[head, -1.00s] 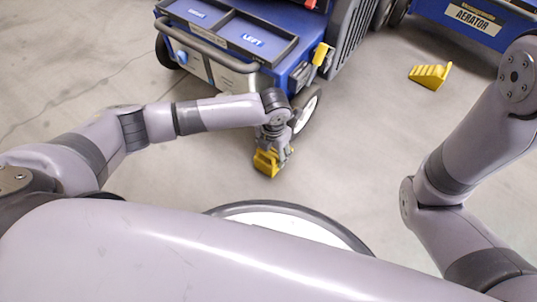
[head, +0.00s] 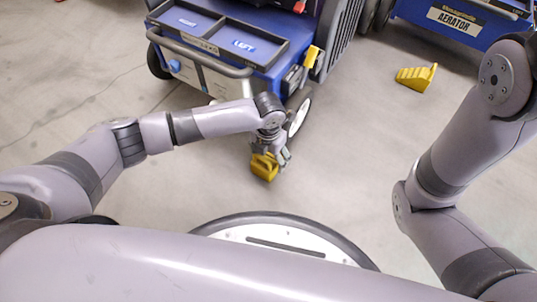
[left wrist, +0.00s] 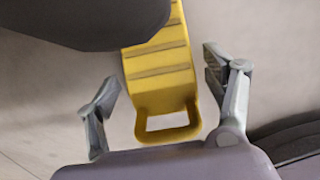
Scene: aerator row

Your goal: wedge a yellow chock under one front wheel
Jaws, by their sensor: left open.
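A yellow chock (head: 264,168) with a handle loop is at my left gripper (head: 274,160), in front of the blue cart. In the left wrist view the gripper (left wrist: 158,95) is open, with one finger on each side of the chock (left wrist: 162,75) and gaps between. The handle loop points toward the palm; a dark shape hides part of the chock's far end. I cannot tell whether the chock rests fully on the floor. The cart's near right front wheel (head: 300,115) is just behind the gripper, apart from the chock. The other front wheel (head: 158,61) is at left. My right gripper is out of view.
The blue cart (head: 250,65) has a tray and grey handle bar. A second yellow chock (head: 417,77) lies on the floor at right, near another blue machine labelled AERATOR (head: 460,25).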

